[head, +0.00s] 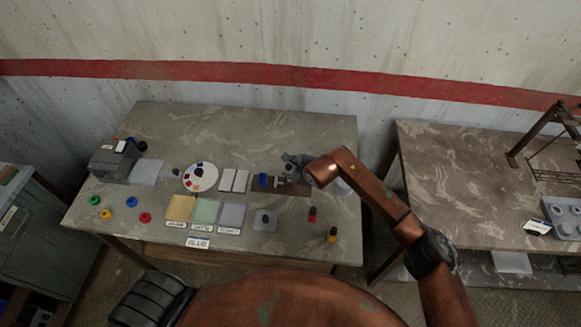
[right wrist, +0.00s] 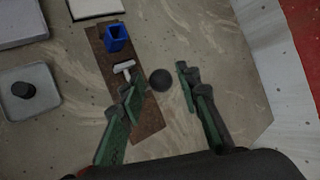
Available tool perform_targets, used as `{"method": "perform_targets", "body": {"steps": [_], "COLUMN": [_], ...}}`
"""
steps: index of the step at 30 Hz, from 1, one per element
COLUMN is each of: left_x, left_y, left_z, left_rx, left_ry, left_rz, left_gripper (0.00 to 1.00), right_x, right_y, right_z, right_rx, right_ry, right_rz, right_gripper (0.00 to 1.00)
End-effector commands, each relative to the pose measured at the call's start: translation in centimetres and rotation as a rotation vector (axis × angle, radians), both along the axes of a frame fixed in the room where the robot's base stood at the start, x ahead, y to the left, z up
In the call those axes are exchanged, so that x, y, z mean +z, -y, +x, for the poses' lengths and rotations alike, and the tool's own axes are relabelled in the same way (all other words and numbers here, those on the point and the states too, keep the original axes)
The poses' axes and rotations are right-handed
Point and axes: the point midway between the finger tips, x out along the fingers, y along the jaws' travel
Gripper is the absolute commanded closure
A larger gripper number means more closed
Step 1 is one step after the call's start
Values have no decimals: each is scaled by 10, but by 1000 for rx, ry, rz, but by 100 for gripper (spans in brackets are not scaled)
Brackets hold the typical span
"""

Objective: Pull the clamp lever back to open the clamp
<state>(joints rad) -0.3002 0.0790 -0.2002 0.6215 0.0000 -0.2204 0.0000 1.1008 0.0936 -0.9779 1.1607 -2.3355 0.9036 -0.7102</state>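A brown board (right wrist: 150,122) lies on the table. It carries a blue block with an opening (right wrist: 117,38) and a pale T-shaped clamp part (right wrist: 124,68). A round black knob (right wrist: 160,79) shows beside the board in the right wrist view; whether it joins the clamp as its lever end is not clear. My right gripper (right wrist: 156,84) is open, its green fingers on either side of the knob with gaps visible. In the head view my right gripper (head: 293,159) is at the board's right end and partly hides it; the blue block (head: 263,180) shows. My left gripper is not in view.
Left of the board are white plates (head: 234,180), a round palette (head: 200,177) and coloured pads (head: 205,211). A grey pad with a black knob (head: 265,219) sits in front.

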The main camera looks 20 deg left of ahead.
Motion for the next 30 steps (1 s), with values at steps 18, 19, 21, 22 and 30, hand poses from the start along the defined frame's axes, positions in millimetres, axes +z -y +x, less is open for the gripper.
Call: {"method": "perform_targets", "body": {"steps": [18,19,21,22,30], "left_x": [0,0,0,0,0], "left_y": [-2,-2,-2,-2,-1], "left_z": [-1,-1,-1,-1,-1], "left_rx": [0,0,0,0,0], "left_ry": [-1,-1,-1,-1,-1], "left_rz": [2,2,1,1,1], "left_gripper": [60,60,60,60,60], "right_x": [19,23,33,38,74], "right_y": [17,20,29,32,60], "right_z": [-9,-11,-17,-20,-41], "right_rx": [0,-1,-1,0,-1], "right_ry": [3,3,3,4,1], "right_rz": [-2,-3,-3,-3,0], "right_gripper": [62,62,62,62,62]}}
